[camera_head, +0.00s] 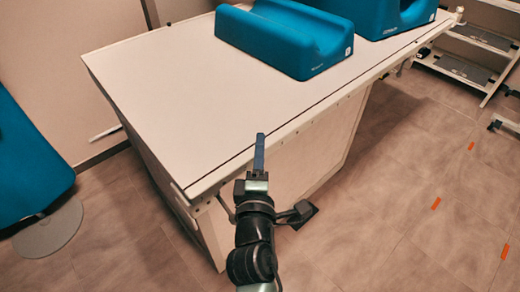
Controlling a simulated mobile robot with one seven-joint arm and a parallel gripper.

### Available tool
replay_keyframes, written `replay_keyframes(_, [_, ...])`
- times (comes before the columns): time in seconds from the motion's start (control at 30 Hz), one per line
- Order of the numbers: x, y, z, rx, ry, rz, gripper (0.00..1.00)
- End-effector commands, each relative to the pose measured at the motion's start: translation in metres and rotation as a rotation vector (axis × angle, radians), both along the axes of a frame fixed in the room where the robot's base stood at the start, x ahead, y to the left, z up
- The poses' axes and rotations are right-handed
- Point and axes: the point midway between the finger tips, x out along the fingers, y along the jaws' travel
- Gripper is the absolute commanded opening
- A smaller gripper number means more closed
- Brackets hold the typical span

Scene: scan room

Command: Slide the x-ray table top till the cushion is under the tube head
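The x-ray table top (180,95) is a long white slab with a dark line along its near edge, on a white base. A teal cushion (265,38) with a shallow hollow lies near its far side. A second, taller teal cushion (385,18) stands behind it to the right, cut by the upper edge of the picture. My gripper (259,150) is at the near long edge of the table top, with its blue fingers seen edge-on. I cannot tell whether it touches the edge or whether its fingers are apart. The tube head is not in view.
A teal chair or couch (30,160) on a round grey foot stands at the left. A white shelf rack (470,70) is at the upper right. Orange marks (436,204) lie on the tiled floor, which is clear at the right. A wall is behind the table.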

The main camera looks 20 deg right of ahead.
Motion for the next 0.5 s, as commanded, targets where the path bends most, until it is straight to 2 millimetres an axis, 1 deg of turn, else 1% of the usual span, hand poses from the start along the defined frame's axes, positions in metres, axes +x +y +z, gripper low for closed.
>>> replay_keyframes(0.03, [-0.0001,0.0000,0.0000,0.000,0.000,0.000,0.15])
replay_keyframes(0.1, [-0.0001,0.0002,0.0000,0.000,0.000,0.000,0.03])
replay_keyframes(0.13, [-0.0001,0.0002,0.0000,0.000,0.000,0.000,0.00])
replay_keyframes(0.5, [-0.0002,0.0003,-0.0001,0.000,0.000,0.000,0.00])
